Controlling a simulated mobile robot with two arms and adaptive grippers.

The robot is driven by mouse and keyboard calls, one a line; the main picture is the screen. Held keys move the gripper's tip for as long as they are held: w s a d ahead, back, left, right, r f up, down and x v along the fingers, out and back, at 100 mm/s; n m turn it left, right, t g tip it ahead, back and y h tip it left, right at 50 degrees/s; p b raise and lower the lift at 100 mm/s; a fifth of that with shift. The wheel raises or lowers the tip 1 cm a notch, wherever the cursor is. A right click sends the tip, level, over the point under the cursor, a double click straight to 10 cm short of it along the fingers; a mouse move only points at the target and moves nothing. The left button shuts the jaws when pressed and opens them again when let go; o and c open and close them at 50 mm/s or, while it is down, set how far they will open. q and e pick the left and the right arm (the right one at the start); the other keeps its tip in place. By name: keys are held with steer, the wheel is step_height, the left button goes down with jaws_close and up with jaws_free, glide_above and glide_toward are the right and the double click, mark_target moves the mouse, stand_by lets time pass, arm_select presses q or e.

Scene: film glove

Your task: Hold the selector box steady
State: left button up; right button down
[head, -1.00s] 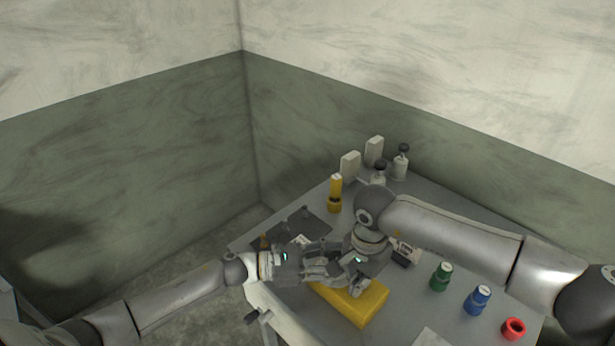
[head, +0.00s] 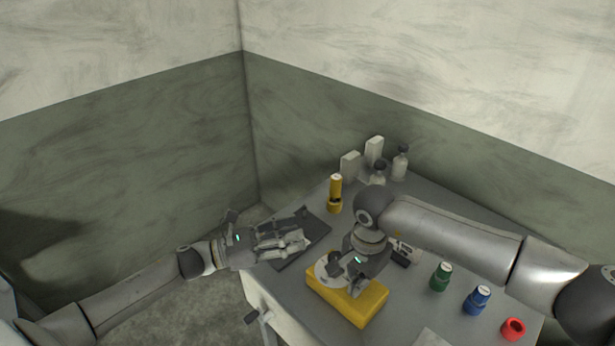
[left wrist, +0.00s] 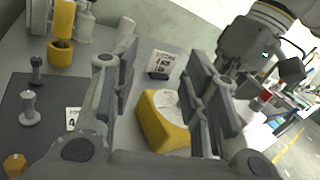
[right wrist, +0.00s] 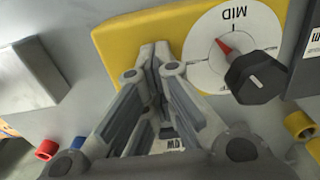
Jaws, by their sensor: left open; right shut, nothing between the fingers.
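The selector box is a yellow block (head: 368,309) at the table's front edge. Its top has a white dial (right wrist: 205,72) with a red pointer, a black knob (right wrist: 257,78) and the word MID, upside down in the right wrist view. My right gripper (head: 350,284) is shut and empty, its fingertips over the box top beside the dial; I cannot tell whether they touch. My left gripper (head: 302,241) is open and empty over the dark mat (head: 318,226), left of the box and apart from it. The box (left wrist: 160,128) shows beyond its fingers in the left wrist view.
Green (head: 441,277), blue (head: 477,300) and red (head: 513,328) round pieces stand right of the box. A yellow cylinder (head: 335,192) and bottles (head: 400,163) stand at the back. Small posts (left wrist: 29,108) stand on the mat near my left gripper.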

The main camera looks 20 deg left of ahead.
arm_select(q)
steer(key=w+a+r+n+t+y, duration=0.1)
steer(key=w+r+n+y, duration=0.1)
steer(key=w+n+y, duration=0.2)
steer(key=w+a+r+n+t+y, duration=0.1)
steer(key=w+r+n+y, duration=0.2)
steer(key=w+n, duration=0.7)
steer(key=shift+n+t+y, duration=0.3)
steer(key=shift+n+y, duration=1)
steer(key=shift+n, duration=2.1)
steer(key=shift+r, duration=0.1)
